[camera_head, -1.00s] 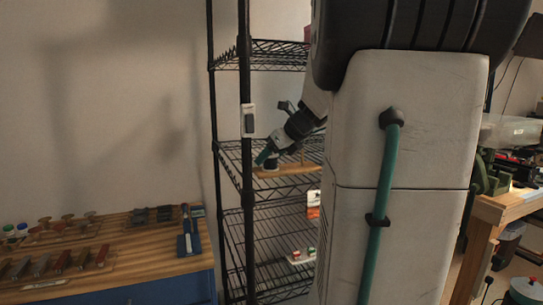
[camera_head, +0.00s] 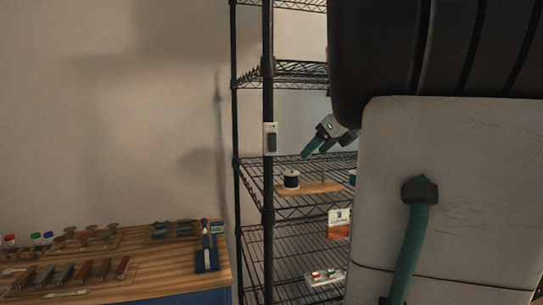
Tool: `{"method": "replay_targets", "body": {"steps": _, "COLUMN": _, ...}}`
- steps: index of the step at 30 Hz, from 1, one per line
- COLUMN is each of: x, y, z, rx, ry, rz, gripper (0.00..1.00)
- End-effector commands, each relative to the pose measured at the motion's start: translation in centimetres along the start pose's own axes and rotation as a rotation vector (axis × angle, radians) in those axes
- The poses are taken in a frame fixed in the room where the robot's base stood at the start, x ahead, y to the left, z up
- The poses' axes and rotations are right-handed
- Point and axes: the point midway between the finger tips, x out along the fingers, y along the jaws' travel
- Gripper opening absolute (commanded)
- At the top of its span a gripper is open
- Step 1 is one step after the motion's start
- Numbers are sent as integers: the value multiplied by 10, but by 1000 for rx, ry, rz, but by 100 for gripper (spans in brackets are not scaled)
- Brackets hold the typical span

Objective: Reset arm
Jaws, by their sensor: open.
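My gripper (camera_head: 316,147) shows to the left of my large arm link, in front of the black wire shelving. Its teal fingers point down and to the left, apart and with nothing between them. It is above the middle shelf and clear of it. Most of the rest of my arm's far end is hidden behind my own near link, which fills the right of the picture.
An orange-white packet (camera_head: 339,224) and a white tray (camera_head: 325,277) are lower. A wooden bench (camera_head: 150,267) with tools stands left.

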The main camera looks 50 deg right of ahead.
Motion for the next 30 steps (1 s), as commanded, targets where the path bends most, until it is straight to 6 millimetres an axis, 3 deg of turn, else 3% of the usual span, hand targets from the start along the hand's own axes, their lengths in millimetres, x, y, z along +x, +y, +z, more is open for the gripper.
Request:
{"method": "replay_targets", "body": {"steps": 20, "x": -1, "y": 0, "z": 0, "rx": -40, "ry": 0, "rz": 0, "gripper": 65}}
{"method": "replay_targets", "body": {"steps": 23, "x": 0, "y": 0, "z": -4, "rx": -166, "ry": 17, "rz": 2, "gripper": 65}}
{"method": "replay_targets", "body": {"steps": 26, "x": 8, "y": 4, "z": -26, "rx": -359, "ry": 75, "rz": 27, "gripper": 65}}
{"method": "replay_targets", "body": {"steps": 30, "x": 22, "y": 33, "z": -59, "rx": -712, "ry": 168, "rz": 115, "gripper": 65}}
